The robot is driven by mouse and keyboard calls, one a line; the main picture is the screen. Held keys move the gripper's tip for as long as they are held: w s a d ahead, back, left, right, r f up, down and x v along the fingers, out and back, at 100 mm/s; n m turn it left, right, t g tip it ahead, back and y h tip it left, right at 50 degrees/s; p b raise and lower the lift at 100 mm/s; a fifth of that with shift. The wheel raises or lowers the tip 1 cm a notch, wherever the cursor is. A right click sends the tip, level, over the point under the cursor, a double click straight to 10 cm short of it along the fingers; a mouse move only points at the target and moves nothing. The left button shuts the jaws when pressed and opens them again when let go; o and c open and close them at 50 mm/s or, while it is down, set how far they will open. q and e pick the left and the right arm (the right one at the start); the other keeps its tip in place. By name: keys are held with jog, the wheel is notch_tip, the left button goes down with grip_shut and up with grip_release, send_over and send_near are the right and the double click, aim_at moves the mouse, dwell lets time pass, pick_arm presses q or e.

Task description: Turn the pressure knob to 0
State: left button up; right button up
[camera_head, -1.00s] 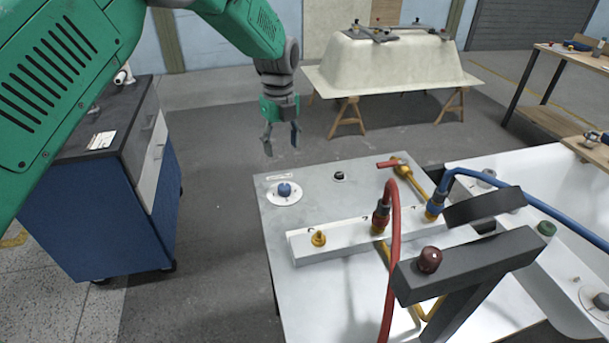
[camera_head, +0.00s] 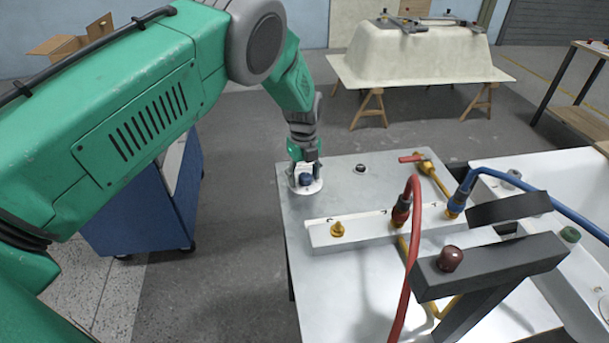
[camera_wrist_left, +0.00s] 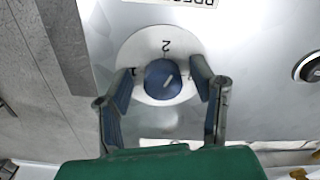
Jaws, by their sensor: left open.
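The blue pressure knob (camera_head: 305,179) sits on a round white dial plate (camera_head: 311,188) at the far left corner of the grey metal table. In the left wrist view the knob (camera_wrist_left: 164,79) has a pale pointer line tilted up to the right, and a "2" shows at the top of the dial (camera_wrist_left: 160,47). Other dial marks are partly hidden by the fingers. My left gripper (camera_head: 305,175) is open, with its fingers (camera_wrist_left: 163,95) on both sides of the knob; I cannot tell whether they touch it. My right gripper is not in view.
A white block with a yellow fitting (camera_head: 337,229) and red (camera_head: 414,255) and blue hoses (camera_head: 545,205) stands on the table. A dark bracket with a red knob (camera_head: 450,258) is in front. A blue cabinet (camera_head: 150,220) stands left.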

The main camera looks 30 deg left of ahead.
pick_arm(q)
jog(key=shift+d, duration=0.2)
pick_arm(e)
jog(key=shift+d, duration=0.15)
pick_arm(q)
jog(key=shift+d+r, duration=0.1)
jog(key=shift+d, duration=0.1)
jog(key=c, duration=1.1)
jog(key=shift+a, duration=0.1)
jog(key=shift+c, duration=0.2)
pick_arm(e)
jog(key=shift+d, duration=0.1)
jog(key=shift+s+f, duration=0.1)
